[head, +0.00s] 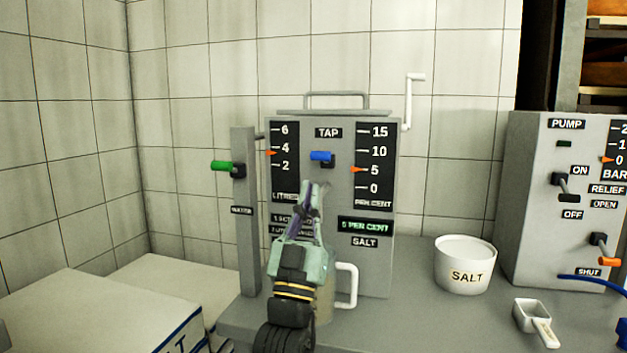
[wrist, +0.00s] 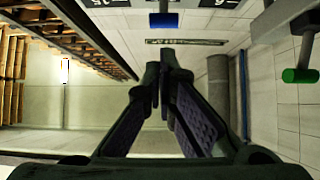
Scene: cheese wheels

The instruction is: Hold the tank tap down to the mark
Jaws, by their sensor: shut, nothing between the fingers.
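The grey tank (head: 335,110) stands against the tiled wall with a TAP label. Its blue tap lever (head: 320,156) sticks out below that label and also shows at the top of the wrist view (wrist: 164,20). My gripper (head: 314,184) is shut and empty, its fingertips a little below the blue lever and apart from it. In the wrist view the fingertips (wrist: 162,75) are together. The left LITRES scale has an orange pointer (head: 271,153) just under 4. The PER CENT scale has an orange pointer (head: 357,169) at 5. My gripper hides part of the tank's lower front.
A post left of the tank carries a green handle (head: 222,166), also in the wrist view (wrist: 300,76). A white jug handle (head: 347,285) shows behind my gripper. A SALT tub (head: 465,262), a scoop (head: 532,316) and the PUMP box (head: 540,220) stand right. A crank (head: 408,100) rises at the tank's right.

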